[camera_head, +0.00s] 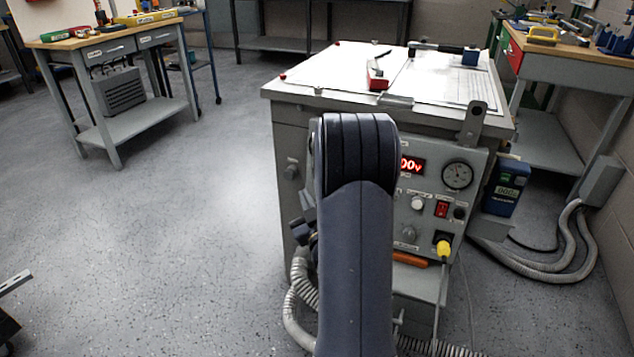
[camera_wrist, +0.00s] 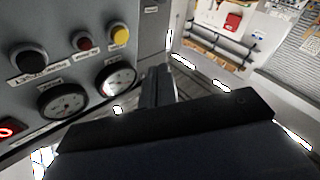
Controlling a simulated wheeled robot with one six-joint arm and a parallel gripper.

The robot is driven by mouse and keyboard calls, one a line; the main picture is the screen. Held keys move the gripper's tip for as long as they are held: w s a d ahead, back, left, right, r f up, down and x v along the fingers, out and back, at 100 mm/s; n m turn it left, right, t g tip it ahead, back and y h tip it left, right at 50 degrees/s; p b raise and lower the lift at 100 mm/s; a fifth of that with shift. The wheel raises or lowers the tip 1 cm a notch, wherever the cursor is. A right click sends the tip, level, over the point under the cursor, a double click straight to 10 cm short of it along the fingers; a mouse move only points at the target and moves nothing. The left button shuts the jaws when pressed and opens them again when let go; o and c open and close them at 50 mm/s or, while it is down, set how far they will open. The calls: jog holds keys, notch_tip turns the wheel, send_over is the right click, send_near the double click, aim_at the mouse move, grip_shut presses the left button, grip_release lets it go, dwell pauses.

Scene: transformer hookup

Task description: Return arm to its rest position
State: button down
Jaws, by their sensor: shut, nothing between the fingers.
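My arm rises in the middle of the head view, in front of a grey transformer cabinet (camera_head: 300,150), and hides part of its front panel. Dark parts of my arm's far end show at its left side, but the fingertips cannot be made out there. In the wrist view my gripper (camera_wrist: 157,82) is shut and empty, with its fingers close together. It is beside a grey panel (camera_wrist: 85,75) with gauges and black, red and yellow knobs. The gap to the panel is hard to judge.
A yellow plug (camera_head: 443,249) sits in the cabinet's front, above a hanging cable. Grey hoses (camera_head: 560,262) lie on the floor at right. A blue box (camera_head: 505,188) is at the cabinet's right side. A workbench (camera_head: 110,45) stands at back left.

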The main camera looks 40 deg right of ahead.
jog(key=shift+d, duration=0.1)
dwell(0.3)
jog(key=w+d+p, duration=0.1)
jog(key=p, duration=0.1)
jog(key=shift+d+r+p, duration=0.1)
jog(key=shift+d+p, duration=0.05)
jog(key=shift+p, duration=0.25)
jog(key=p, duration=0.2)
jog(key=shift+p, duration=0.3)
jog(key=shift+s+a+r+b, duration=0.1)
jog(key=shift+s+a+b, duration=0.2)
jog(key=shift+s+a, duration=0.35)
jog(key=shift+s+a+r+b, duration=0.1)
jog(key=shift+s+a+b, duration=0.2)
jog(key=shift+a, duration=0.6)
jog(key=shift+s+a+r+b, duration=0.1)
jog(key=shift+s+a+b, duration=0.2)
jog(key=shift+s+a, duration=0.35)
jog(key=shift+w+a, duration=0.15)
